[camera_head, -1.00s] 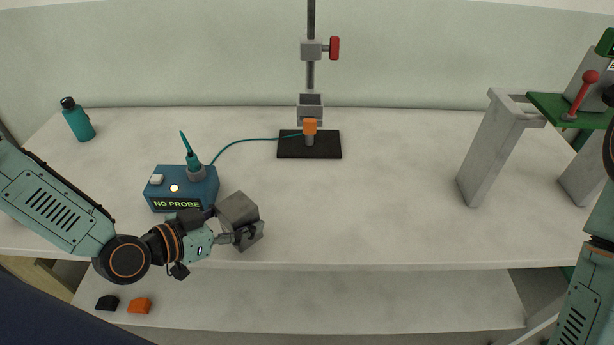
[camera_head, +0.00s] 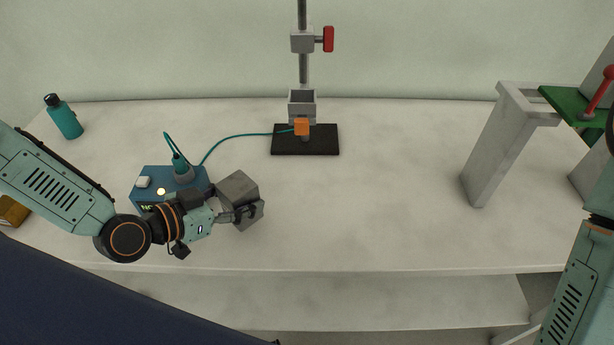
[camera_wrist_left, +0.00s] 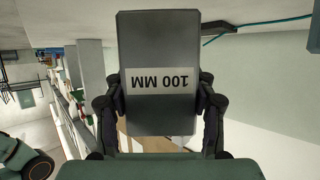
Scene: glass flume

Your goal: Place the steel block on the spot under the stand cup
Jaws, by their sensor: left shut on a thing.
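The steel block (camera_head: 238,190) is a grey block held by my left gripper (camera_head: 241,213), in front of the blue box at the left of the bench. In the left wrist view the block (camera_wrist_left: 158,50) carries an upside-down "100 MM" label, with my left gripper's fingers (camera_wrist_left: 160,112) shut on its two sides. The stand (camera_head: 303,70) has a grey cup (camera_head: 302,98) above a black base (camera_head: 323,142), at the back middle. An orange piece (camera_head: 301,127) sits just under the cup and partly hides what is below. My right gripper is out of view.
The blue box (camera_head: 194,178) holds a teal probe (camera_head: 176,155), and its cable (camera_head: 237,138) runs to the stand. A teal bottle (camera_head: 66,118) stands at the back left. A grey frame (camera_head: 490,150) with a green plate (camera_head: 570,101) stands right. The bench middle is clear.

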